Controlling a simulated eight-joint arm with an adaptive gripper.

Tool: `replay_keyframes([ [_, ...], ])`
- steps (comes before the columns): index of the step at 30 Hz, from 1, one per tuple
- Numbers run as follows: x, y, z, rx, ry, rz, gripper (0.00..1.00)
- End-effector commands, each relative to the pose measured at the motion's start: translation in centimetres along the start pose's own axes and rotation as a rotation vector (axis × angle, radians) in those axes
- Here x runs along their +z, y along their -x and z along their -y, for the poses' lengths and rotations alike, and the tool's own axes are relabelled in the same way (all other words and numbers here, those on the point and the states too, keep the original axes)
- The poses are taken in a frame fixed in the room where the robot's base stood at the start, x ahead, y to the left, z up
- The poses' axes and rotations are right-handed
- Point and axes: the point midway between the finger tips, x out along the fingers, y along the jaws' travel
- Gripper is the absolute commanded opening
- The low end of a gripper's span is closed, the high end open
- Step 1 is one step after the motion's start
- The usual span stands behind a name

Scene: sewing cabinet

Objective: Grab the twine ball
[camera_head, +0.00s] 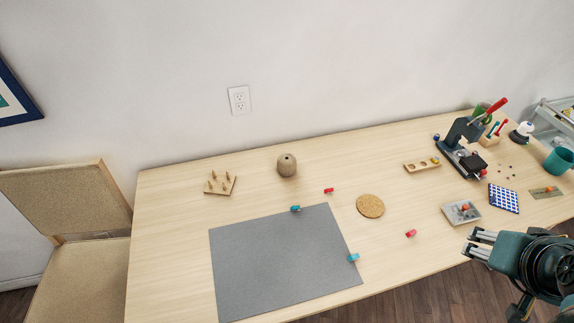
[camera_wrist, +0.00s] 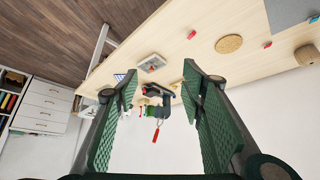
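The twine ball (camera_head: 287,165) is a tan, rounded ball with a small dark hole on top. It stands at the back of the wooden table, left of centre, behind the grey mat. My gripper (camera_head: 477,244) is at the front right of the table in the head view, far from the ball. In the wrist view my gripper (camera_wrist: 160,95) has its two green fingers wide apart with nothing between them.
A grey mat (camera_head: 280,265) with small clips covers the front left. A peg board (camera_head: 220,183) stands left of the ball. A cork disc (camera_head: 370,206) lies right of centre. A press (camera_head: 462,150), a metal tray (camera_head: 461,212) and a teal cup (camera_head: 558,161) crowd the right.

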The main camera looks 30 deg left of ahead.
Motion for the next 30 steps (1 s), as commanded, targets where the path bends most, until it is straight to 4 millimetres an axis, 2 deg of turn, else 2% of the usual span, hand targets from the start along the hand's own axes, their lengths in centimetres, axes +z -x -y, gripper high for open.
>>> replay_keyframes([
  [10, 0.00, 0.00, 0.00, 0.000, 0.000, 0.000, 0.41],
  [15, 0.00, 0.00, 0.00, 0.000, 0.000, 0.000, 0.61],
  [30, -0.67, -0.01, 0.47, -0.007, 0.011, 0.008, 0.61],
])
